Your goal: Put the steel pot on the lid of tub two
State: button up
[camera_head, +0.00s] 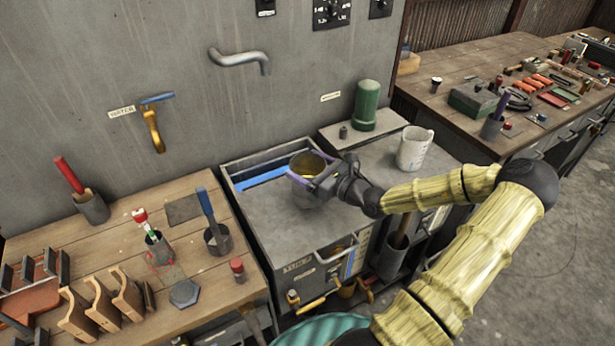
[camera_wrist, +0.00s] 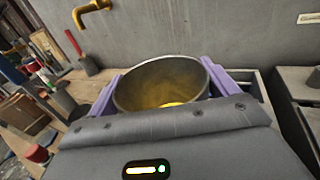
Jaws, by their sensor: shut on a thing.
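The steel pot (camera_head: 307,190) is a round grey metal pot with a yellowish inside. My gripper (camera_head: 318,176) is shut on it, and the wrist view shows the pot (camera_wrist: 160,82) between the two purple fingers. The pot is upright over the grey lid (camera_head: 280,222) of the left tub; I cannot tell whether it touches the lid. That lid leaves a gap at the back, where a blue strip shows. A second tub with a grey lid (camera_head: 375,160) stands to the right. The tub labels are too small to read, so I cannot tell which is tub two.
A white jug (camera_head: 413,148) stands on the right tub's lid. A green cylinder (camera_head: 366,105) and a small dark cylinder (camera_head: 343,132) stand behind. A wooden bench (camera_head: 200,270) with tools is at left, another (camera_head: 450,105) at right. Taps (camera_head: 152,125) project from the wall.

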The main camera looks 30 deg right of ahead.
aim_at(295, 169)
jog(key=shift+f, duration=1.95)
jog(key=o, duration=1.5)
jog(key=shift+c, duration=0.2)
jog(key=b+v, duration=0.1)
jog(key=v, duration=1.1)
